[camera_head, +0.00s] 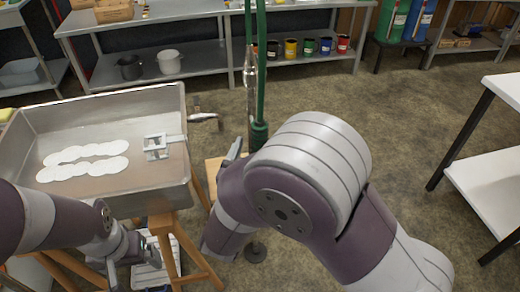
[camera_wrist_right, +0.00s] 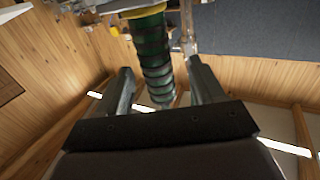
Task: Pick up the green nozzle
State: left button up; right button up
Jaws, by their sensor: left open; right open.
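The green nozzle (camera_head: 259,134) is a dark green ribbed piece on the upright green hose in the head view, just beyond my right arm. In the right wrist view the ribbed green nozzle (camera_wrist_right: 153,62) appears between the two fingers of my right gripper (camera_wrist_right: 163,82). Clear room shows on both sides of it, and I cannot tell how deep it sits between them. My right gripper (camera_head: 236,150) is open, mostly hidden behind its arm in the head view. My left gripper (camera_head: 132,250) is open and empty, low beside the metal pan.
A metal evaporator pan (camera_head: 60,113) with several white discs stands at left on a wooden stand (camera_head: 163,226). A metal shelf (camera_head: 200,55) with pots and coloured cans stands behind. A white table (camera_head: 504,88) is at right. The floor between is open.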

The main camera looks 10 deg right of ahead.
jog(key=x, duration=0.5)
jog(key=shift+w+d, duration=0.15)
jog(key=shift+d, duration=0.1)
jog(key=shift+r, duration=0.1)
jog(key=shift+c, duration=0.9)
jog(key=c, duration=0.9)
jog(key=shift+c, duration=0.2)
jog(key=shift+r, duration=0.1)
notch_tip(320, 180, up, 11)
jog(key=p, duration=0.3)
jog(key=shift+f, duration=0.25)
